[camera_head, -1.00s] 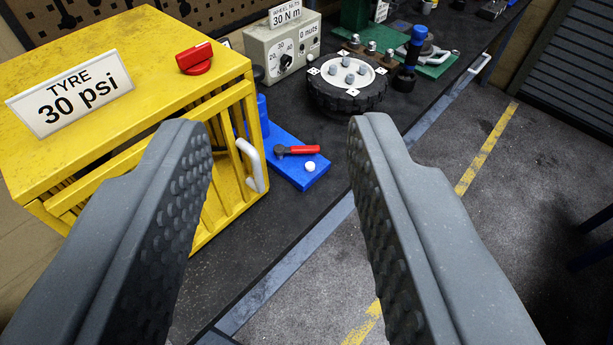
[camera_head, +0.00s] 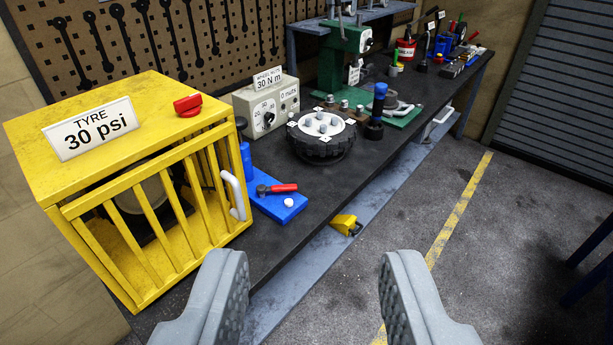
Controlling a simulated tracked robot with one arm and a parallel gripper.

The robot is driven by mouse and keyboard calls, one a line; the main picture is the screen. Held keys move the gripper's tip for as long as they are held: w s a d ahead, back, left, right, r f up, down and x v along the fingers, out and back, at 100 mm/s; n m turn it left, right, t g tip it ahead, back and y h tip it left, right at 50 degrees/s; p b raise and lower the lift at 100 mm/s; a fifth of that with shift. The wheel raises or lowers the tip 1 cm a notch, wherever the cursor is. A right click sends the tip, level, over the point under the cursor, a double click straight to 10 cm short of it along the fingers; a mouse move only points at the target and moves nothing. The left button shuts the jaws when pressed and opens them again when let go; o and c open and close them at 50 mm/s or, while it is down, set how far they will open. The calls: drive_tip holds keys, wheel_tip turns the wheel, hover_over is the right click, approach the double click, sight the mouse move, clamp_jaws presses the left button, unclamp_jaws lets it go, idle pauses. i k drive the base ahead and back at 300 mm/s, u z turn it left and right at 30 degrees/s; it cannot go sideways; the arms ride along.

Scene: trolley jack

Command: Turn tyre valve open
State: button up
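A red knob (camera_head: 187,105) with a raised grip sits on top of the yellow cage (camera_head: 110,91), at its back right. A sign reading "TYRE 30 psi" (camera_head: 91,129) stands beside it. A red-handled lever (camera_head: 277,188) lies on a blue block (camera_head: 278,204) right of the cage. I cannot tell which of the two red handles is the tyre valve. My gripper (camera_head: 312,275) is open and empty, low in the picture. Its fingers are apart and touch nothing visible. A dark round thing (camera_head: 140,195) shows partly behind the cage bars.
The cage's barred door with a white handle (camera_head: 233,195) is shut. A grey box with dials (camera_head: 267,107), a wheel (camera_head: 321,137) and a green press (camera_head: 343,60) stand along the dark bench (camera_head: 330,190). A pegboard (camera_head: 150,40) is behind.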

sight(262, 189)
drive_tip(key=z, duration=0.3)
drive_tip(key=i, duration=1.85)
drive_tip(key=u, duration=0.8)
